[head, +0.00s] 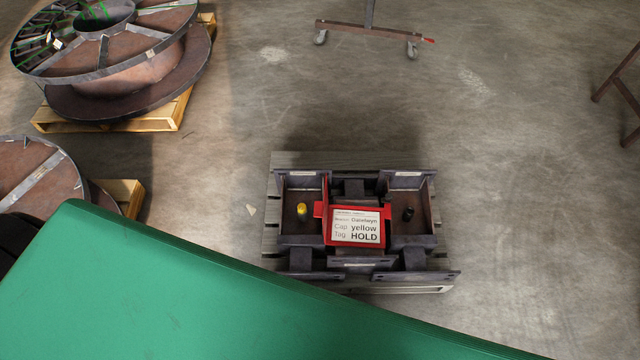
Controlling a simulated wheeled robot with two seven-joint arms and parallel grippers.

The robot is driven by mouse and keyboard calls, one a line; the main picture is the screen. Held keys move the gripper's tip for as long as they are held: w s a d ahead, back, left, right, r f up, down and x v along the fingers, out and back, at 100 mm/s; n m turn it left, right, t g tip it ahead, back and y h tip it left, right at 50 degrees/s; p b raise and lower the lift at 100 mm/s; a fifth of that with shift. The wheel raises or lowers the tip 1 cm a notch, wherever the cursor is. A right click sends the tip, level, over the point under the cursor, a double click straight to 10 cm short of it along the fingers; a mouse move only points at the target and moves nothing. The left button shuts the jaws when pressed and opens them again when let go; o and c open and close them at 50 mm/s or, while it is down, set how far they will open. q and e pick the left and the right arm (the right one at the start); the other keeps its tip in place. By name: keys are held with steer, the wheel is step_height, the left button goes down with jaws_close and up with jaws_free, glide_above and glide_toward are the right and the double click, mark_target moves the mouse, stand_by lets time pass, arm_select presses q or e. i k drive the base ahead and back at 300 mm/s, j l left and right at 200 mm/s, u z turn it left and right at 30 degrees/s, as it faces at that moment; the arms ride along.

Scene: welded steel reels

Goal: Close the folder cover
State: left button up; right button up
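A red folder (325,227) sits at the middle of a dark steel fixture. A white sheet (357,226) shows face up on it, so its cover looks open. The sheet reads "Cap yellow" and "Tag HOLD"; the top line is small. I cannot make out a separate cover flap clearly. A yellow cap (302,209) stands in the left bay and a black cap (408,213) in the right bay. Neither of my grippers is in view.
The steel fixture (425,240) rests on a grey slatted pallet (350,160). A large green surface (150,290) fills the lower left, close to the camera; I cannot tell what it belongs to. Steel reels (120,80) on pallets stand left. Floor is clear right of the fixture.

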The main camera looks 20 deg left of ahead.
mark_target(321, 208)
steer(key=j+z, duration=0.4)
steer(key=j, duration=1.15)
steer(key=k+j+u, duration=0.35)
steer(key=k+j, duration=0.2)
